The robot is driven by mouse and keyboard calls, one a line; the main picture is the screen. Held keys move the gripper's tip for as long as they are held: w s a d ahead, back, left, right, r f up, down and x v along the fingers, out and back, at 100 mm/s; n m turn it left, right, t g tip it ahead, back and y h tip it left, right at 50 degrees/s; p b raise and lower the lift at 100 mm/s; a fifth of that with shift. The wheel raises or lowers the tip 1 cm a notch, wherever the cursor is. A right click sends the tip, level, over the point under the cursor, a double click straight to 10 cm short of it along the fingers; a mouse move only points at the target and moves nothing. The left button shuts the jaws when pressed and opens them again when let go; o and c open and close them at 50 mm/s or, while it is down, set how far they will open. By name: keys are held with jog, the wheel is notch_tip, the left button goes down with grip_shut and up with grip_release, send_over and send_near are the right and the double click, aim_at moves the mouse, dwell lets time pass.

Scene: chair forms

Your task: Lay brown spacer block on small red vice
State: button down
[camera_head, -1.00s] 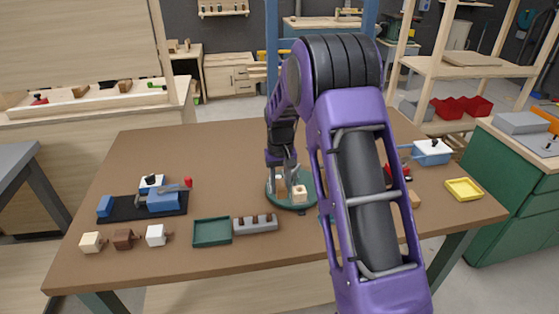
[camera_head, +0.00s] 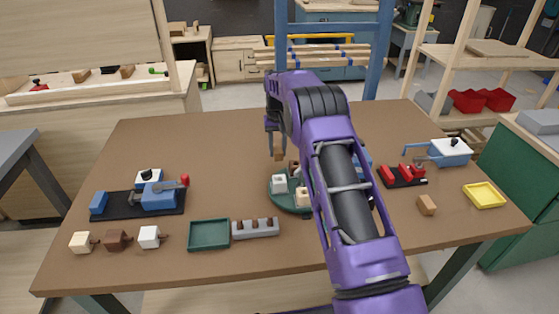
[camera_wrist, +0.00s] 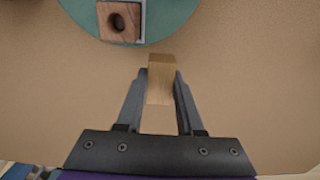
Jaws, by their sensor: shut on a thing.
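My gripper (camera_head: 276,140) is shut on a wooden spacer block (camera_head: 279,154), held above the table behind the round green plate. In the wrist view the block (camera_wrist: 161,80) is light brown and upright between the two fingers (camera_wrist: 160,98). The small red vice (camera_head: 403,175) stands on a black base at the right of the table, well to the right of my gripper. A similar light brown block (camera_head: 427,205) lies on the table in front of the vice.
The green plate (camera_head: 282,205) holds white, beige and dark brown pieces; my arm partly covers it. A blue vice (camera_head: 155,195) is at left, a blue-and-white one (camera_head: 450,152) at far right. A yellow tray (camera_head: 484,195) and a green tray (camera_head: 209,234) lie nearer the front. The back of the table is clear.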

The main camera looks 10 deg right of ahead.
aim_at(278, 168)
jog(key=shift+f, duration=2.35)
jog(key=shift+f, duration=0.15)
jog(key=c, duration=0.5)
grip_release()
jog(key=shift+c, duration=0.2)
